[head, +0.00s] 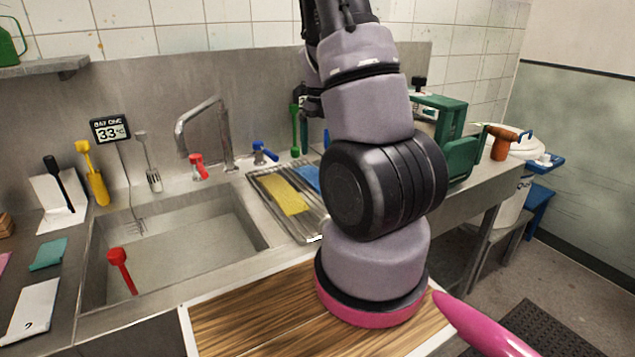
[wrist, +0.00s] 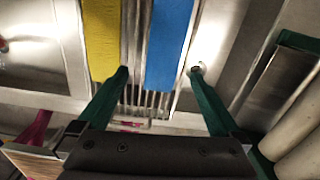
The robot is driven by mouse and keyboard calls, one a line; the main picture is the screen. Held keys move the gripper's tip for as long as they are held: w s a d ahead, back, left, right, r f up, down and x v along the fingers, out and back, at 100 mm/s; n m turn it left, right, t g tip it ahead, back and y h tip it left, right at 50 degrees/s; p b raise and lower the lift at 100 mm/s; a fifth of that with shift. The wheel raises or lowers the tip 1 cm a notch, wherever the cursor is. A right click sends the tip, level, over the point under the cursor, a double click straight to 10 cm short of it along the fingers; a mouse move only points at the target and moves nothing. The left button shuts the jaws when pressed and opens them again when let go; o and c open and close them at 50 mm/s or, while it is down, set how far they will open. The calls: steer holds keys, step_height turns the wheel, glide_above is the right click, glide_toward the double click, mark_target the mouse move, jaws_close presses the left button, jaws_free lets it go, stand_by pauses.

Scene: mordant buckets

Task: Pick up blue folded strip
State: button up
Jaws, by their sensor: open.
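The blue folded strip (head: 308,180) lies on a ribbed metal drainer beside the sink, partly hidden by my arm in the head view. A yellow strip (head: 284,193) lies to its left. In the wrist view the blue strip (wrist: 169,45) is between and beyond the two green fingertips of my gripper (wrist: 158,72), with the yellow strip (wrist: 101,40) just left of the left fingertip. My gripper is open, with nothing held. Whether the fingertips are level with the strip or above it cannot be told. In the head view my arm mostly hides my gripper.
The drainer (head: 309,235) stands right of the sink basin (head: 190,245). A tap (head: 222,135) rises behind the basin. A green box-shaped item (head: 462,160) stands on the counter right of my arm.

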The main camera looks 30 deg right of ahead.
steer(key=shift+m, duration=0.4)
steer(key=f, duration=0.5)
steer(key=shift+d+f, duration=0.4)
steer(key=shift+w+f, duration=0.15)
steer(key=shift+f, duration=1.35)
steer(key=shift+w+f, duration=0.15)
steer(key=shift+f, duration=1.35)
steer(key=shift+d, duration=0.1)
steer(key=c, duration=1.2)
